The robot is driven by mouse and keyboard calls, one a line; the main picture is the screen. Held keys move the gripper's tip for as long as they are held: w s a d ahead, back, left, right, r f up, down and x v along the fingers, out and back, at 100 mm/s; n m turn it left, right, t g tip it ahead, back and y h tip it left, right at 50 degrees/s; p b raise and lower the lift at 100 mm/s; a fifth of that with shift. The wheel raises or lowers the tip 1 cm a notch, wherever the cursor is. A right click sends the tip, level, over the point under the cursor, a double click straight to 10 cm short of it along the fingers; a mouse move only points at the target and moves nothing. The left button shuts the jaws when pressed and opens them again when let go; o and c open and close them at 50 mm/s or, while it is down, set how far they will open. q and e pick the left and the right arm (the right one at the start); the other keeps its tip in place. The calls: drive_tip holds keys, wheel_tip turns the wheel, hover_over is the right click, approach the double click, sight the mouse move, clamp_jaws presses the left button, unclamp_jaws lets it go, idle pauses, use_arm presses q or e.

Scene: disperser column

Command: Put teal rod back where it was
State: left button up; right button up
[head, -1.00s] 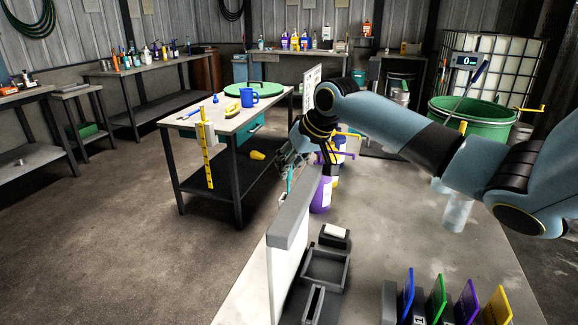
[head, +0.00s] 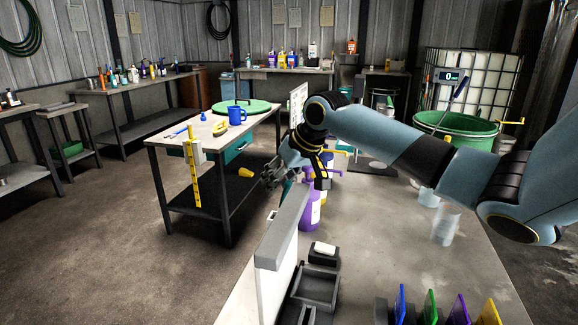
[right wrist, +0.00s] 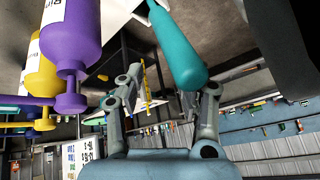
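The teal rod shows in the right wrist view (right wrist: 177,45), its rounded end toward the camera, slanting between and beyond my fingers. In the head view a small teal piece of it (head: 287,187) shows just beneath my right gripper, beside the white panel. My right gripper (head: 268,180) is up at the panel's far end. In the right wrist view its two fingers (right wrist: 170,84) are spread, with a clear gap between the rod and the left finger. My left gripper is not in view.
Purple (head: 311,208) and yellow pump bottles stand close to the right gripper. A white panel with a grey top (head: 283,230) edges the near table, with grey trays (head: 318,287) and coloured upright plates (head: 431,306) nearby. A workbench with a blue mug (head: 237,117) stands beyond.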

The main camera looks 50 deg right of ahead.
drive_tip(key=v, duration=1)
drive_tip(key=shift+r, duration=0.25)
drive_tip(key=shift+s+f, duration=0.1)
drive_tip(key=shift+s, duration=0.1)
